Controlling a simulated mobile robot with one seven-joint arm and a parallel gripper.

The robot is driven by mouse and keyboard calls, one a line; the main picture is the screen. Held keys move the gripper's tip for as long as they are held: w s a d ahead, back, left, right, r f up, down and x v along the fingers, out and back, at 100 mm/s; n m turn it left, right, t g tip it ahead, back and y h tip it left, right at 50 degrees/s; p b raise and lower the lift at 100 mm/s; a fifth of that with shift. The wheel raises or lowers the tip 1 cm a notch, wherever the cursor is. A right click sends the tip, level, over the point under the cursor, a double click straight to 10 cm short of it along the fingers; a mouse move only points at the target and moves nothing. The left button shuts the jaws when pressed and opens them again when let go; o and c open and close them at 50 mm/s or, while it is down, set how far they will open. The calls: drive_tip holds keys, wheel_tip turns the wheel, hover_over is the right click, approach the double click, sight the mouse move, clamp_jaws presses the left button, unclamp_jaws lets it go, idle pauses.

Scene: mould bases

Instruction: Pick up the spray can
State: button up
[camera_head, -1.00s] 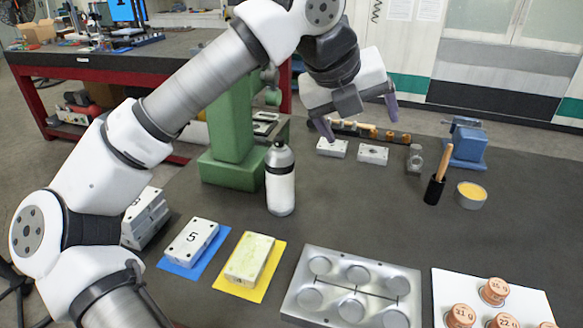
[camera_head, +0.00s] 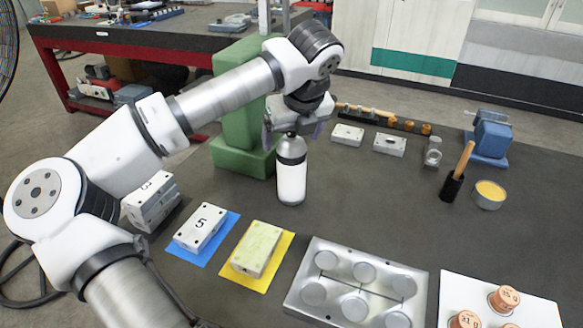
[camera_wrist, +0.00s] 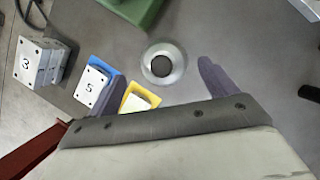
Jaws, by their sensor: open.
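The spray can (camera_head: 291,182) stands upright on the dark table, white with a dark band and a grey shoulder. In the wrist view the can (camera_wrist: 176,73) shows from above as a pale ring around a dark cap. My gripper (camera_head: 293,136) is open and points down over the top of the can, with its purple fingertips to either side of the can's upper end. In the wrist view the can's top lies between the fingers, a little beyond them. I cannot tell whether either finger touches it.
A green machine stand (camera_head: 243,155) rises close behind the can on the left. A block marked 5 (camera_head: 200,227) and a yellowish block (camera_head: 258,249) lie in front on coloured mats. A metal mould plate (camera_head: 358,285) is front right.

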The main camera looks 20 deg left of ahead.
sight(291, 169)
drive_tip(key=x, duration=0.1)
drive_tip(key=p+x, duration=0.1)
drive_tip(key=x, duration=0.1)
drive_tip(key=p+x, duration=0.1)
drive_tip(key=x, duration=0.1)
drive_tip(key=shift+w+d, duration=0.15)
drive_tip(key=shift+d, duration=0.15)
drive_tip(key=c, duration=1.6)
drive_tip(key=shift+c, duration=1.1)
drive_tip(key=shift+r, duration=0.2)
